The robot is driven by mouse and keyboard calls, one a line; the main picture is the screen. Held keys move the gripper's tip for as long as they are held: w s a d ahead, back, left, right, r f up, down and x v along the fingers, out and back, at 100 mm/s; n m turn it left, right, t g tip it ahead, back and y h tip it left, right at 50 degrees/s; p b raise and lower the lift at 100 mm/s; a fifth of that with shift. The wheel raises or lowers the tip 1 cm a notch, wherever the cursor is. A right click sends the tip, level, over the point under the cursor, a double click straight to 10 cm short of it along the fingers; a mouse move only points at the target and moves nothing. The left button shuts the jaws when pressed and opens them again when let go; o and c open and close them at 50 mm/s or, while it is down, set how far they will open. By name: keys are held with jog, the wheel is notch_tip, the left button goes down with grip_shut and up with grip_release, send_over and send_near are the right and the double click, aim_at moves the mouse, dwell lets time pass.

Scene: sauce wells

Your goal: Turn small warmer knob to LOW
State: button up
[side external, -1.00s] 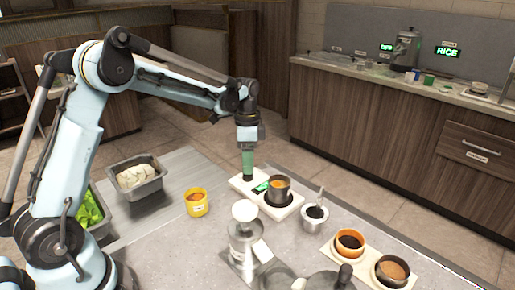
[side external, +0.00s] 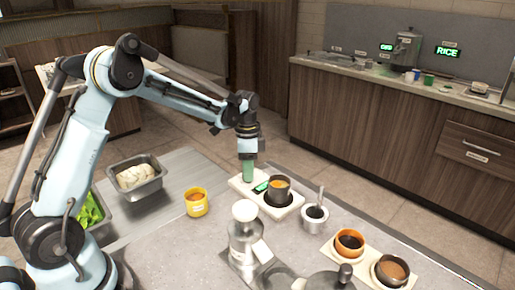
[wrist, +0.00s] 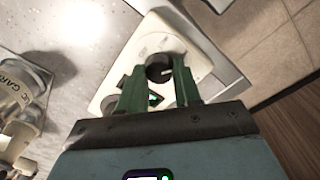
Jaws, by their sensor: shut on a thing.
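My gripper (side external: 248,180) points down at the warmer's left end. In the wrist view its green fingers (wrist: 160,80) stand on either side of the dark round knob (wrist: 158,68) and are shut on it. The fingers partly hide the display, and the knob's pointer and setting marks cannot be read.
A metal cup with a spoon (side external: 315,217) stands right of the warmer. An orange bowl (side external: 349,243) and a dark bowl (side external: 391,270) sit farther right. A yellow cup (side external: 196,202) and a metal dispenser (side external: 243,240) stand nearer. Bare counter lies between them.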

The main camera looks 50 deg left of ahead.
jog(key=shift+n, duration=0.3)
jog(key=n, duration=0.5)
jog(key=shift+n, duration=0.3)
jog(key=n, duration=0.5)
jog(key=shift+a+t, duration=0.1)
jog(key=shift+t, duration=0.2)
jog(key=shift+n, duration=0.4)
jog(key=o, duration=1.1)
jog(key=shift+c, duration=0.2)
notch_tip(320, 180, up, 12)
jog(key=shift+s+a, duration=0.15)
jog(key=shift+a, duration=0.1)
jog(key=shift+r, duration=0.1)
